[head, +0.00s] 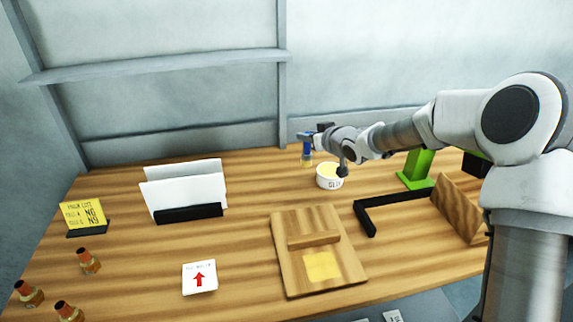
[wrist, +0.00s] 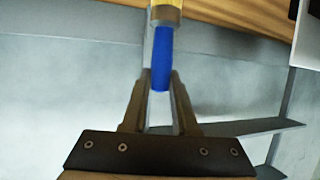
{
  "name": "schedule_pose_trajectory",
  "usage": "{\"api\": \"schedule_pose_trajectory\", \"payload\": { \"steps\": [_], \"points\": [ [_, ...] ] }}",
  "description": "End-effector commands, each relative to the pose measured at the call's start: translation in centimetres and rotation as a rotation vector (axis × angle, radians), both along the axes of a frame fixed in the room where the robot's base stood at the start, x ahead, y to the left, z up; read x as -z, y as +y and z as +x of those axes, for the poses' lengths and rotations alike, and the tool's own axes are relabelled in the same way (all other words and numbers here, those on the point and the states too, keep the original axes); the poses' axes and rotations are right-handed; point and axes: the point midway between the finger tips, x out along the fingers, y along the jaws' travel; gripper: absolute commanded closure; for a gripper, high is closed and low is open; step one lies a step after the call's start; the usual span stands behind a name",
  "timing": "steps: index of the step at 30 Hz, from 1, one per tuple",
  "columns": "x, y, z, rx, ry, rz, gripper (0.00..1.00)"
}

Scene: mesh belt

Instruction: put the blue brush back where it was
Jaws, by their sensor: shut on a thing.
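The blue brush (head: 307,146) hangs bristles down at my gripper, behind and just left of the white glue pot (head: 329,183). In the wrist view the brush's blue handle (wrist: 161,58) is between the two fingers of my gripper (wrist: 160,85), which is shut on it. The brush's yellowish end (wrist: 166,12) points away from the gripper. In the head view my gripper (head: 312,136) is partly hidden by my wrist. The pot has yellow contents and a dark part at its right rim. I cannot tell whether the brush touches the table.
A wooden board with a yellow square (head: 323,266) lies in front. A black angled bar (head: 366,216), green stand (head: 416,170) and wooden wedge (head: 461,207) are right. White panels in a black holder (head: 190,213), a red-arrow card (head: 199,277) and brown bottles (head: 88,261) are left.

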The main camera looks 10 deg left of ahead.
Motion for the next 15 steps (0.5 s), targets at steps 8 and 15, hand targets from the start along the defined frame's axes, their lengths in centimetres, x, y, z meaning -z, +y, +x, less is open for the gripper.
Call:
{"api": "schedule_pose_trajectory", "payload": {
  "steps": [8,15],
  "points": [
    [2.6,4.4,-0.9,-0.004,-0.003,0.0,1.0],
    [3.5,5.7,-1.2,0.001,-0.002,0.0,1.0]
  ]
}}
